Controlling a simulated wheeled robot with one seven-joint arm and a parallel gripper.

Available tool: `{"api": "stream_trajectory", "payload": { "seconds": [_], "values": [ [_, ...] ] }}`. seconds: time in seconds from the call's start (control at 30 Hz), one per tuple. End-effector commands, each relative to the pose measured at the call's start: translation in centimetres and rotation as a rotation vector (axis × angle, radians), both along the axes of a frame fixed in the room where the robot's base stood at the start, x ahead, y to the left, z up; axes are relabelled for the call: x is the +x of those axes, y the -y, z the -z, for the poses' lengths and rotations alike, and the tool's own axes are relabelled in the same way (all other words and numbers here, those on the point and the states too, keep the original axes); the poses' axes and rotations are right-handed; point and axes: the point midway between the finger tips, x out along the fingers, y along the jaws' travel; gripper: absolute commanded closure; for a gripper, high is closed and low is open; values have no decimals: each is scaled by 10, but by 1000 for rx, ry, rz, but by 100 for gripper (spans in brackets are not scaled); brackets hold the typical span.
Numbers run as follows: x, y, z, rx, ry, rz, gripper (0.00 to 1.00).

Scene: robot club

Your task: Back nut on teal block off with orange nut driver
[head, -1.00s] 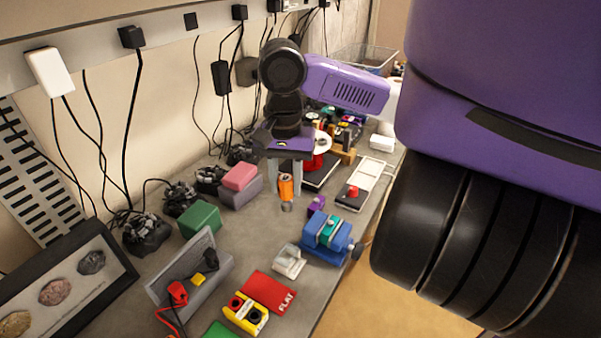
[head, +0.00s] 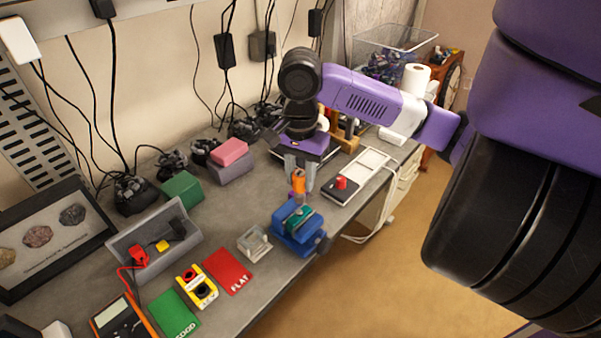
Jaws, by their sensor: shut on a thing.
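My gripper (head: 298,178) points down over the bench and is shut on the orange nut driver (head: 299,184). The driver hangs upright with its tip low, over or just behind the teal block (head: 299,217). I cannot tell whether the tip touches anything. The teal block is clamped in a blue vise (head: 291,236) at the bench's front edge. The nut on the block is too small to make out at this size, and the driver partly covers that area.
A clear small tray (head: 254,243) and a red FLAT mat (head: 229,270) lie left of the vise. A black and white unit with a red knob (head: 341,184) stands to the right. A grey bin (head: 192,240) and green block (head: 182,188) are farther left.

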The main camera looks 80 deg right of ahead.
Motion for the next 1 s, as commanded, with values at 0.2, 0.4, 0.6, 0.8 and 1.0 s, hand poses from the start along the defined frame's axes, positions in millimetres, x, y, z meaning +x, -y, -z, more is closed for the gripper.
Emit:
{"api": "stream_trajectory", "payload": {
  "seconds": [0.2,0.4,0.6,0.8,1.0],
  "values": [
    [0,0,18,1,0,0,100],
    [0,0,31,1,1,0,100],
    [0,0,38,0,0,-1,100],
    [0,0,40,0,1,-1,100],
    [0,0,40,0,1,-1,100]
  ]
}}
